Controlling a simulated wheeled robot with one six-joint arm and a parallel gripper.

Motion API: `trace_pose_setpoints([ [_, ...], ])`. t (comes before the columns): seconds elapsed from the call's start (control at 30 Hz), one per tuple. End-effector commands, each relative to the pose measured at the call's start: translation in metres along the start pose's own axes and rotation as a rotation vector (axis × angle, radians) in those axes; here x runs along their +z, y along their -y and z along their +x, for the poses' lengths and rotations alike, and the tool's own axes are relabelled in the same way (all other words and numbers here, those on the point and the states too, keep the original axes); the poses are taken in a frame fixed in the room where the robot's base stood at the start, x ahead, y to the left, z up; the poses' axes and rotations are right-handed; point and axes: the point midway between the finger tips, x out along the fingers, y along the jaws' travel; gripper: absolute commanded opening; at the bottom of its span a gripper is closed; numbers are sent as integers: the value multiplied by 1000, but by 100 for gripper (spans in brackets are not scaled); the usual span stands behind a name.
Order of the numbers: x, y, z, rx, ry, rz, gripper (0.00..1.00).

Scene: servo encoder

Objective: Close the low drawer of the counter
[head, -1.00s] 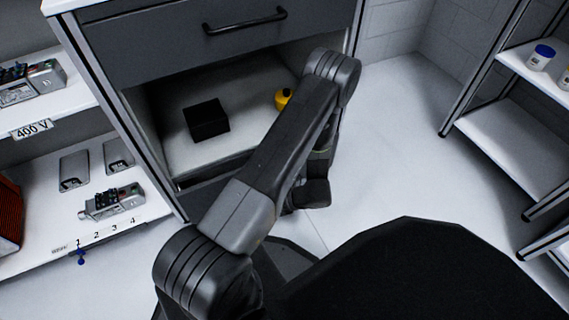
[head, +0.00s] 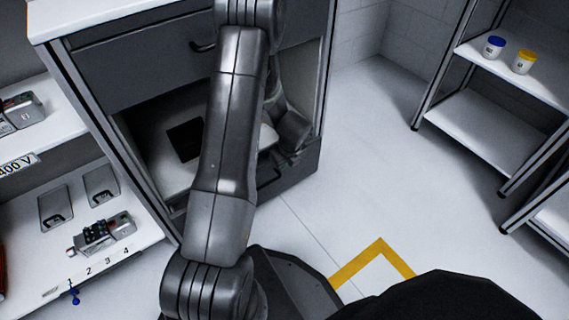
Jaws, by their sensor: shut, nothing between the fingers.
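The counter (head: 120,75) stands ahead with a closed dark upper drawer (head: 140,72). Below it is an open space, through which I see the pale inside of the low drawer (head: 150,135). The low drawer's dark front (head: 300,165) with its handle (head: 268,178) shows to the right of my arm, close to the counter's frame. Any gap left there is hard to tell. A black box (head: 186,139) lies inside the drawer, partly behind my arm. My gripper (head: 287,157) is shut and empty, pointing down at the upper edge of the drawer front; contact is unclear.
A shelf unit (head: 60,225) with devices and number labels stands close on the left. Another shelf (head: 485,120) on the right carries a blue-lidded jar (head: 494,47) and a yellow-lidded jar (head: 523,62). The floor (head: 375,150) between counter and right shelf is clear; yellow tape (head: 360,262) marks it.

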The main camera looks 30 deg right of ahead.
Motion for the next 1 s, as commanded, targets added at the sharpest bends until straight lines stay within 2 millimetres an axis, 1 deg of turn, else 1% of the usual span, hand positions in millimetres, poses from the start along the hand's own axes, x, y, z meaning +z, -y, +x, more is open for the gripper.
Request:
trace_pose_setpoints([
  [0.03,-2,0,18,2,-2,0,0],
  [0.2,-2,0,56,2,-1,1,0],
  [0.3,1,-1,72,2,0,-1,0],
  [0.4,20,0,71,1,2,-3,0],
  [0.6,36,0,73,2,1,0,0],
  [1.0,39,0,72,2,0,2,0],
])
